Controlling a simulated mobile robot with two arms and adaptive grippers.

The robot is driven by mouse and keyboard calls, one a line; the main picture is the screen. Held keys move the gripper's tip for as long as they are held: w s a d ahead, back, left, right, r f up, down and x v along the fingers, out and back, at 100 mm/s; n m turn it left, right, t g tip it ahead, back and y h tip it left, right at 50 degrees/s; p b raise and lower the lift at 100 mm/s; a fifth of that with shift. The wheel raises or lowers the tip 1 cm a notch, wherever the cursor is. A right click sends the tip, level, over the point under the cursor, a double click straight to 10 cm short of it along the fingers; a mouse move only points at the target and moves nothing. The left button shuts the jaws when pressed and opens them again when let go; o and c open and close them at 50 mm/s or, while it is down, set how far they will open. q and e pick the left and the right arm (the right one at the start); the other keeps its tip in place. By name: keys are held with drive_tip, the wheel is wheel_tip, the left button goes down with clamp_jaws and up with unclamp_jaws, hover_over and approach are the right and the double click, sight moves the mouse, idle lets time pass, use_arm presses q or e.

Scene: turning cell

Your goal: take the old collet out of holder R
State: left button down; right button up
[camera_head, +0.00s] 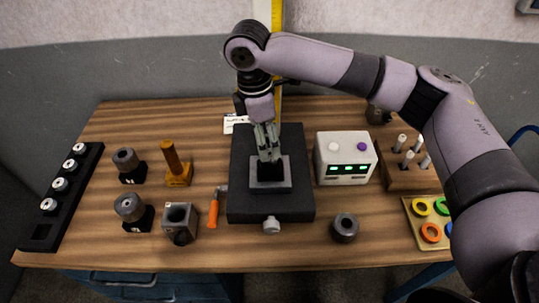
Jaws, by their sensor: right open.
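My right gripper (267,148) is open and points down over the grey block (270,183) on the black plate fixture (240,200) at the table's middle. What stands between its fingers is hidden, and I cannot tell whether the fingers touch anything. Two dark round holders on black bases stand at the left, one behind (126,160) and one in front (130,207). Their labels are too small to read, so I cannot tell which is holder R. A dark ring-shaped part (344,228) lies right of the fixture. My left gripper is out of view.
A black rack (62,200) with several collets lies at the left edge. A wooden-handled tool (175,165), a grey hollow block (180,222) and an orange-handled tool (214,208) stand left of the fixture. A white box (345,158) and wooden peg block (405,178) are right.

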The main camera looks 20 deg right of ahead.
sight(270, 153)
drive_tip(key=f, duration=0.1)
drive_tip(key=f+p, duration=0.1)
drive_tip(key=f, duration=0.1)
drive_tip(key=shift+s+d+f, duration=0.2)
drive_tip(key=shift+s+d, duration=0.15)
drive_tip(key=shift+d, duration=0.05)
drive_tip(key=shift+f, duration=0.3)
drive_tip(key=shift+w+f, duration=0.1)
drive_tip(key=c, duration=1)
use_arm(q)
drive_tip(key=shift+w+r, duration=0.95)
use_arm(e)
clamp_jaws()
